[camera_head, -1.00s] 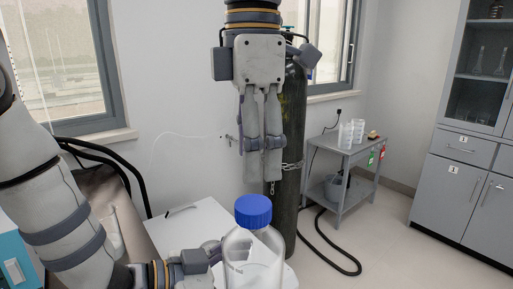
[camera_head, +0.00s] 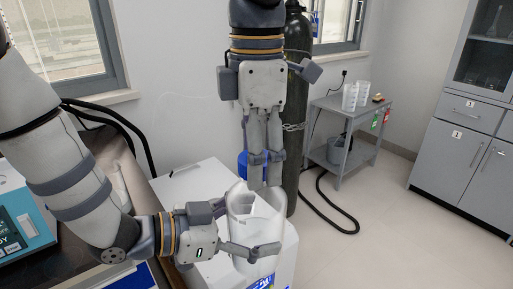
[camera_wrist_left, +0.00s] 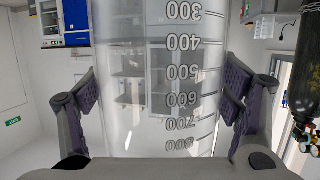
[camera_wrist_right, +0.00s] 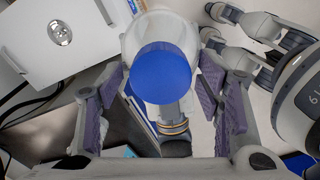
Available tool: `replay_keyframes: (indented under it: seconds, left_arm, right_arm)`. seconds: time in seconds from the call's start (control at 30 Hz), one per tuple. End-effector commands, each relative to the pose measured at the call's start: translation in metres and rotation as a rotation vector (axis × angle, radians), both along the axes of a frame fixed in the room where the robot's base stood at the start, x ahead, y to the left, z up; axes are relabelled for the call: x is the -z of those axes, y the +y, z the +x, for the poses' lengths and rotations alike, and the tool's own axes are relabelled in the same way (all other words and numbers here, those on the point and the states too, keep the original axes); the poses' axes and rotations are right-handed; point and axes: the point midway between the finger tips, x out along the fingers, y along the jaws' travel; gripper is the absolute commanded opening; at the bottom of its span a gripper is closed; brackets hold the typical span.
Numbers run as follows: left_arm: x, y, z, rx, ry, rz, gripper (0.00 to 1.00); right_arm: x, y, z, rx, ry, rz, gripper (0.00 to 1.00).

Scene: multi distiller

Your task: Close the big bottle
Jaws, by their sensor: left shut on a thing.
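The big bottle (camera_head: 243,215) is clear, with printed volume marks that show in the left wrist view (camera_wrist_left: 160,75). It is upright. A blue cap (camera_wrist_right: 162,72) sits at its top, partly hidden behind my right fingers in the head view (camera_head: 242,163); how tightly it is seated cannot be told. My left gripper (camera_head: 255,250) is shut around the bottle's body from the left. My right gripper (camera_head: 264,188) points down over the bottle top. In the right wrist view its fingers stand apart on both sides of the cap, with gaps visible.
A white surface (camera_head: 190,180) lies behind my left gripper. A dark gas cylinder (camera_head: 297,110) stands just behind my right gripper. A grey cart (camera_head: 335,170) and cabinets (camera_head: 465,150) are farther right, with open floor before them.

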Motion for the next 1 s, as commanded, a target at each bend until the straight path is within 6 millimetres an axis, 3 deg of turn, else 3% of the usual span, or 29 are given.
replay_keyframes:
  seconds: [0.03, 0.2, 0.4, 0.47, 0.7, 0.8, 0.87, 1.0]
  left_arm:
    - [-0.0030, -0.0006, 0.0006, 0.000, -0.007, -0.004, 0.05]
    - [-0.0030, -0.0006, 0.0006, 0.000, -0.007, -0.004, 0.05]
    - [-0.0030, -0.0007, 0.0005, 0.001, -0.007, -0.005, 0.05]
    - [-0.0031, -0.0007, 0.0005, 0.001, -0.007, -0.005, 0.05]
    - [-0.0032, -0.0009, 0.0004, 0.001, -0.008, -0.005, 0.05]
    - [-0.0031, -0.0010, 0.0003, 0.003, -0.008, -0.005, 0.05]
    - [-0.0032, -0.0011, 0.0002, 0.003, -0.008, -0.005, 0.05]
    - [-0.0032, -0.0012, 0.0001, 0.004, -0.008, -0.005, 0.05]
  right_arm:
    - [-0.0012, 0.0000, -0.0003, 0.000, -0.002, 0.000, 0.51]
    - [-0.0012, 0.0001, -0.0003, 0.000, -0.002, 0.000, 0.12]
    - [-0.0010, 0.0001, -0.0002, 0.058, -0.003, -0.002, 0.09]
    - [-0.0011, 0.0002, -0.0002, 0.190, -0.005, -0.005, 0.09]
    - [-0.0004, 0.0003, 0.0001, 1.120, -0.008, -0.008, 0.09]
    - [-0.0004, 0.0005, 0.0003, 1.424, -0.005, -0.007, 0.09]
    - [-0.0001, 0.0008, 0.0002, 1.551, -0.004, -0.007, 0.09]
    - [-0.0001, 0.0008, 0.0002, 1.552, -0.002, -0.007, 0.09]
